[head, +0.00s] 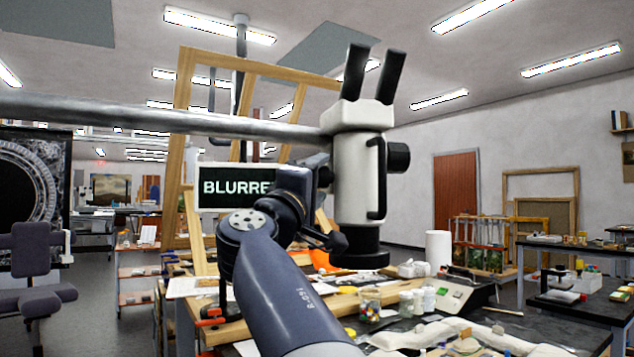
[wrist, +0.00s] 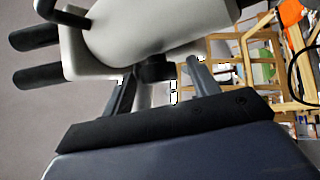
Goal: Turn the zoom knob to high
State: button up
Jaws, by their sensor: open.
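The white microscope (head: 357,180) hangs from a grey boom arm, with two black eyepieces (head: 372,75) at its top. A black round knob (head: 399,157) sticks out of its right side in the head view. My gripper (wrist: 161,72) is close to the microscope's left side; my own arm hides its fingers in the head view. In the wrist view, the white microscope body (wrist: 150,35) fills the top, and a dark knob (wrist: 155,68) sits between my two open fingers. I cannot tell whether they touch it. A screen (head: 228,187) reads "BLURRE", its right end hidden by my arm.
The grey boom (head: 150,115) crosses at the microscope's height. A wooden easel (head: 185,130) stands behind. The worktable below holds a jar of coloured pieces (head: 370,303), white bottles (head: 418,300) and a device (head: 460,295). The air right of the microscope is clear.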

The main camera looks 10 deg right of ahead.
jog(key=b+v, duration=0.1)
jog(key=v, duration=1)
jog(key=shift+r, duration=0.1)
